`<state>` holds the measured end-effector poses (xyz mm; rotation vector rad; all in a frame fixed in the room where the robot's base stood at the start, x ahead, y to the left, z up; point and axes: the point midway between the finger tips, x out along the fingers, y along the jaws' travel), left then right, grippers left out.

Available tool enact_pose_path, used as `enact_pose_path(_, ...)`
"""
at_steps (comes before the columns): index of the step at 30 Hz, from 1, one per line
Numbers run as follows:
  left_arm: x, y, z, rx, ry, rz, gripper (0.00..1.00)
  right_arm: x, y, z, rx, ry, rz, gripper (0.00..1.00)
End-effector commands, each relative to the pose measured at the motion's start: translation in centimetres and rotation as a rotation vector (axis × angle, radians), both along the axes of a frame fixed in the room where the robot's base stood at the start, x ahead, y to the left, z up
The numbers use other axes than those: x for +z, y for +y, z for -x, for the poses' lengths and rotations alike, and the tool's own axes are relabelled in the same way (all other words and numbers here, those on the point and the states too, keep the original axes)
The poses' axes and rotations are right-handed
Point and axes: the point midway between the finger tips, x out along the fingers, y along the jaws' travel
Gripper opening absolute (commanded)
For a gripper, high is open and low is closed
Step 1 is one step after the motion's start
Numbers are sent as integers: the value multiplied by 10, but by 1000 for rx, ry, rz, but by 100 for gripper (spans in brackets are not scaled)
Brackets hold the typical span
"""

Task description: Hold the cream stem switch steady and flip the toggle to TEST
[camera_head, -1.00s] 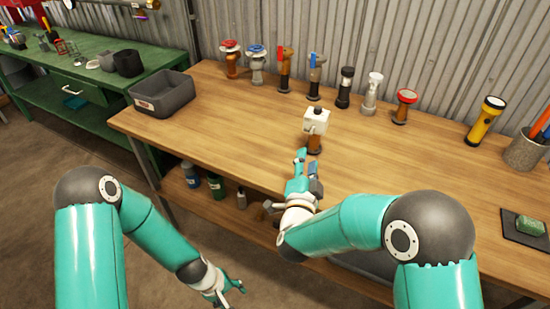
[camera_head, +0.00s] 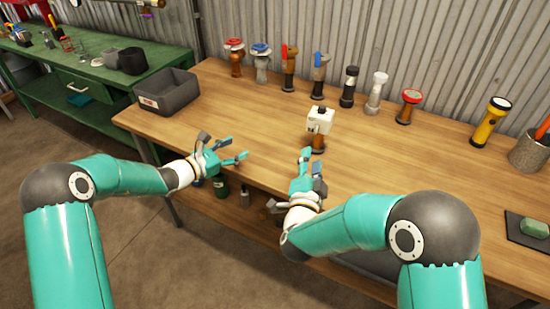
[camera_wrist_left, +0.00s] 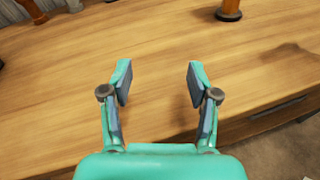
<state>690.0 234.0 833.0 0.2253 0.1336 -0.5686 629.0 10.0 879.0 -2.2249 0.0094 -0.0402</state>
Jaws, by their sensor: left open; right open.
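The cream stem switch is a pale box (camera_head: 320,121) on a brown-orange stem (camera_head: 318,143), upright on the wooden bench. A small dark toggle shows on the box, but its setting is too small to read. My right gripper (camera_head: 313,160) is open at the bench's front edge, just in front of the stem. I cannot tell whether it touches it. My left gripper (camera_head: 236,150) is open and empty over the front edge, left of the switch and apart from it. It also shows open in the left wrist view (camera_wrist_left: 157,78), over bare wood, with a brown stem base at the top.
Several valves and torches stand along the back, including a red-wheeled valve (camera_head: 235,57) and a yellow torch (camera_head: 489,121). A grey bin (camera_head: 167,91) sits at the left end. A grey pot (camera_head: 530,148) and dark mat (camera_head: 520,238) are right.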

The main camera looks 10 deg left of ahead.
Motion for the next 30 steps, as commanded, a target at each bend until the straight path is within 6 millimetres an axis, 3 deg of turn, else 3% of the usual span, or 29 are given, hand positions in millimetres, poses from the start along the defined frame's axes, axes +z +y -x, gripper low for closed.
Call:
enact_pose_path(1, -3, -30, 1, -44, -5, 50, 60, 0, 0, 0, 0, 0, 0, 42)
enact_pose_path(3, -2, -61, 4, -87, -16, 112, 60, 0, 0, 0, 0, 0, 0, 42)
enact_pose_path(6, -2, -94, 8, -132, -29, 182, 60, 0, 0, 0, 1, -1, 0, 42)
enact_pose_path(9, -1, -115, 12, -161, -35, 228, 60, 0, 0, 0, 0, 0, 0, 42)
enact_pose_path(17, 0, -137, 5, -179, -41, 257, 60, 0, 0, 0, 1, 0, 0, 42)
enact_pose_path(30, -1, -191, -53, -178, -42, 254, 60, 0, 1, 0, 1, 0, 0, 42)
